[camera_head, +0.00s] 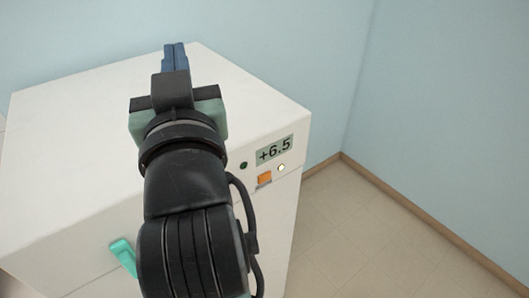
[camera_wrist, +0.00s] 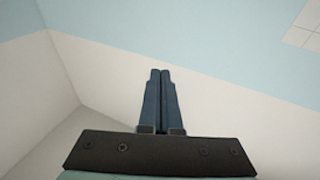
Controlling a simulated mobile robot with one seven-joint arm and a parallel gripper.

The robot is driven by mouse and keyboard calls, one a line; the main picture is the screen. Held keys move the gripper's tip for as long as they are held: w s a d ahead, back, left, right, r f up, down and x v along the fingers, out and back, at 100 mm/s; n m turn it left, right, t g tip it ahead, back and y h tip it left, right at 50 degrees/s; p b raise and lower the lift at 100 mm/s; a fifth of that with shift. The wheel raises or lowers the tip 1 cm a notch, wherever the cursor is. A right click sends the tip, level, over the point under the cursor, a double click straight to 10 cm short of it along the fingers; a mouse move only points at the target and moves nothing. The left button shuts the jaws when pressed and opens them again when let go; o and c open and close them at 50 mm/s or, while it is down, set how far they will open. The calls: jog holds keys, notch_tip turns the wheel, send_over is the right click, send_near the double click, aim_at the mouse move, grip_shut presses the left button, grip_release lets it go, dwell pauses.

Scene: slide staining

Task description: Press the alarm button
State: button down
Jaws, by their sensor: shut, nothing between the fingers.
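An orange square button (camera_head: 264,179) is on the upper right of the front of a white box-shaped cabinet (camera_head: 62,115), just below a display reading +6.5 (camera_head: 274,149). A round white light or knob (camera_head: 281,167) is to the right of the button, and a small dark round spot (camera_head: 243,165) is to its upper left. My gripper (camera_head: 175,46) is above the cabinet's top, left of the button and apart from it. Its blue fingers are together and empty, as the wrist view (camera_wrist: 160,72) also shows. The button is not in the wrist view.
A teal handle (camera_head: 123,257) sticks out from the cabinet's front at lower left. Pale blue walls (camera_head: 440,90) meet in a corner behind and to the right. The tiled floor (camera_head: 345,235) right of the cabinet is clear.

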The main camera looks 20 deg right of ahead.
jog(key=w+d+r+g+h+p, duration=0.1)
jog(key=w+d+r+g+p, duration=0.25)
jog(key=p, duration=0.85)
jog(key=w+d+f+g+h+p, duration=0.15)
jog(key=d+f+p, duration=0.25)
jog(key=d+f, duration=0.6)
jog(key=s+d+f+g+h, duration=0.1)
jog(key=s+f, duration=0.4)
jog(key=f, duration=0.7)
jog(key=s+d+f+h, duration=0.2)
jog(key=s+f, duration=0.3)
jog(key=f, duration=0.7)
jog(key=shift+s+f+n+g+p, duration=0.15)
jog(key=shift+f+n+g+p, duration=0.15)
jog(key=shift+n+g+p, duration=0.15)
jog(key=shift+d, duration=0.1)
